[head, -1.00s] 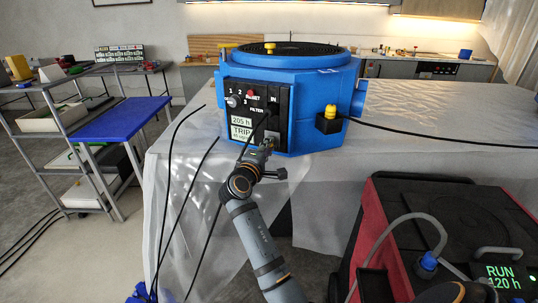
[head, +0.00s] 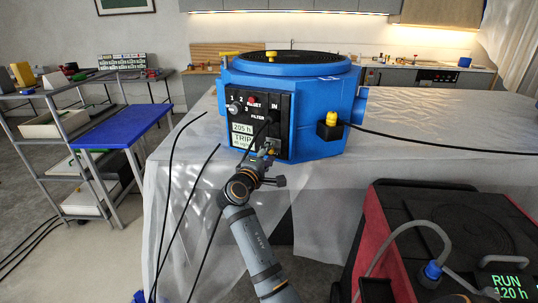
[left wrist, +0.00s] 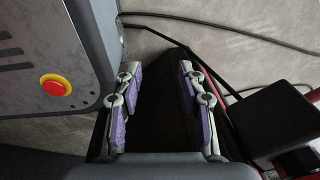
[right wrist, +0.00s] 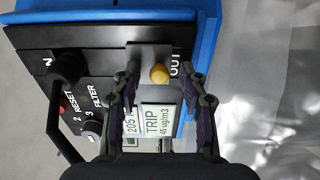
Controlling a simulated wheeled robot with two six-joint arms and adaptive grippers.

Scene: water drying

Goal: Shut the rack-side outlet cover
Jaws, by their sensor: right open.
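The blue round-topped machine (head: 325,145) stands on the sheet-covered table, with a black control panel (head: 284,104) facing me. In the right wrist view, a grey plate (right wrist: 138,56) with a yellow knob (right wrist: 159,73) lies by the OUT label; I take it for the outlet cover. I cannot tell whether it is shut. My right gripper (right wrist: 160,106) is open and empty, its fingertips just short of the knob and on either side of it. In the head view my right gripper (head: 267,152) hides part of the lower panel. My left gripper (left wrist: 158,82) is open and empty, outside the head view.
A cable crosses in front of the panel, and a black cable runs right from a yellow-capped connector (head: 329,128). A metal rack (head: 75,140) with a blue top stands at left. A red and black unit (head: 430,225) reading RUN stands at lower right.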

